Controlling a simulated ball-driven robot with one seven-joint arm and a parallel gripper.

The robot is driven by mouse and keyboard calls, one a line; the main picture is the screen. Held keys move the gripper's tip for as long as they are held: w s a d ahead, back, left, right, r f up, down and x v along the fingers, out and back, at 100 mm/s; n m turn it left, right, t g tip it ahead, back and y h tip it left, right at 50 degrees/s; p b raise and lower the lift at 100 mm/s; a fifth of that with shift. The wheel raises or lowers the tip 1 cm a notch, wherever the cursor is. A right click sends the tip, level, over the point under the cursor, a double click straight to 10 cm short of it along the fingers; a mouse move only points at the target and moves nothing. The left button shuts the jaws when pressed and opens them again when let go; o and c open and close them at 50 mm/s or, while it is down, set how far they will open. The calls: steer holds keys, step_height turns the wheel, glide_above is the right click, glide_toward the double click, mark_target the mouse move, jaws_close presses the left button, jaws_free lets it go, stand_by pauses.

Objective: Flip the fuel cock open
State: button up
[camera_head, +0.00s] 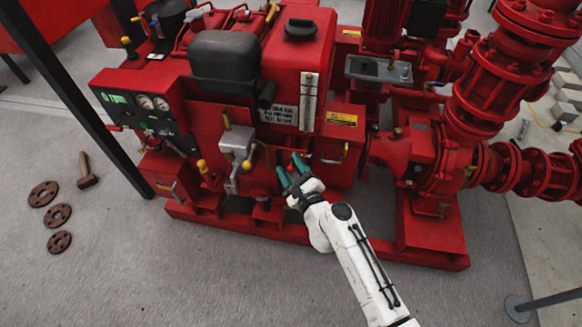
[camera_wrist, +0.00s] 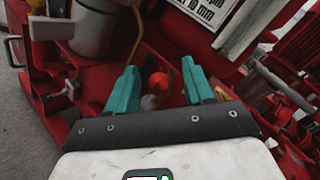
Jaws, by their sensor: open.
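My gripper (camera_head: 291,169) reaches the front of the red pumpset, its two green fingers spread apart. In the wrist view the gripper (camera_wrist: 158,92) is open, with a small rounded red knob (camera_wrist: 158,83) showing between and beyond the fingers. A small greyish part sits just below the knob. This knob may be the fuel cock handle, but I cannot tell for sure. Neither finger clearly touches it.
A metal box with a yellow-knobbed lever (camera_head: 237,142) stands just left of my gripper. A gauge panel (camera_head: 145,108) is farther left. A red box (camera_head: 338,140) with a handle is at right. A hammer (camera_head: 87,172) and rusty discs (camera_head: 57,215) lie on the floor.

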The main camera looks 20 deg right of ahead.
steer(key=shift+w, duration=0.1)
jaws_close()
steer(key=shift+a+r+n+p, duration=0.15)
steer(key=shift+r+n+p, duration=0.15)
steer(key=shift+p, duration=0.7)
steer(key=shift+w+a+f+n+g+p, duration=0.2)
steer(key=shift+n+g+p, duration=0.25)
steer(key=shift+p, duration=0.6)
steer(key=shift+f, duration=0.1)
jaws_free()
steer(key=shift+s, duration=0.15)
steer(key=s+r, duration=0.1)
steer(key=s, duration=0.9)
steer(key=shift+s+p, duration=0.25)
steer(key=shift+p, duration=0.1)
